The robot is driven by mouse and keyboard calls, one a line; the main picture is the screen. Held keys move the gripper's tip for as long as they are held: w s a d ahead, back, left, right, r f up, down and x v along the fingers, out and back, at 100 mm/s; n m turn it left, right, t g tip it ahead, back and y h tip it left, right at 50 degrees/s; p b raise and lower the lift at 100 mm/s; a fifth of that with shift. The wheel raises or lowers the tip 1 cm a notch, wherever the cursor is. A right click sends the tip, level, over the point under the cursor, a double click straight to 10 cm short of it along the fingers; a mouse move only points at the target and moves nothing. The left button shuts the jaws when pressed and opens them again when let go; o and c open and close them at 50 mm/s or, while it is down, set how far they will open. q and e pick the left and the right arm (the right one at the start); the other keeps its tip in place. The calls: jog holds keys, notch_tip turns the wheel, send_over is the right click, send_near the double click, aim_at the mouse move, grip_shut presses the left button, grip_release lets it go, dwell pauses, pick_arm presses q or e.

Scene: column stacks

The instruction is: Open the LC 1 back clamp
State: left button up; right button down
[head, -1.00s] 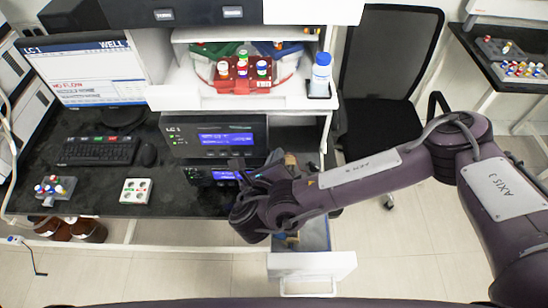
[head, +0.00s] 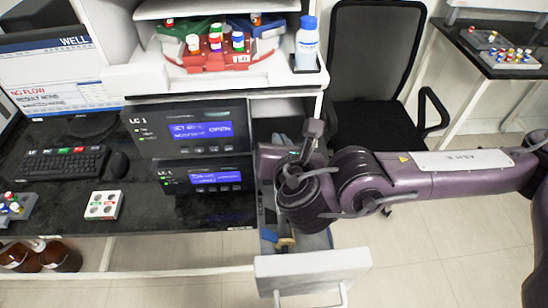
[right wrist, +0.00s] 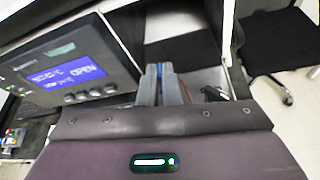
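The upper black LC 1 unit (head: 190,129) stands on the bench, and its blue display reads OPEN. It also shows at the left of the right wrist view (right wrist: 70,70). My right gripper (right wrist: 160,72) is just right of this unit, reaching into the space beside it. Its two fingers are close together, with a thin strip of blue between their tips. I cannot tell whether they grip something. In the head view my wrist hides the fingertips and much of that space. I cannot make out the back clamp for sure. My left gripper is not in view.
A second black unit (head: 206,178) sits under the upper one. Below my right arm a drawer (head: 312,268) is pulled out. A shelf above holds a red vial rack (head: 210,59) and a blue-capped bottle (head: 307,44). A black chair (head: 375,75) stands to the right.

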jog(key=d+m+y+b, duration=0.1)
jog(key=b, duration=0.2)
jog(key=d+f+m+y+b, duration=0.1)
jog(key=m+b, duration=0.1)
jog(key=b, duration=0.2)
jog(key=shift+f, duration=0.3)
jog(key=shift+d+m+t+y+b, duration=0.2)
jog(key=shift+m+t+y+b, duration=0.15)
jog(key=shift+m+b, duration=0.55)
jog(key=shift+y, duration=0.25)
jog(key=c, duration=1.6)
grip_release()
jog(key=shift+r, duration=0.1)
notch_tip(320, 180, up, 20)
jog(key=p, duration=1.7)
jog(key=shift+p, duration=0.3)
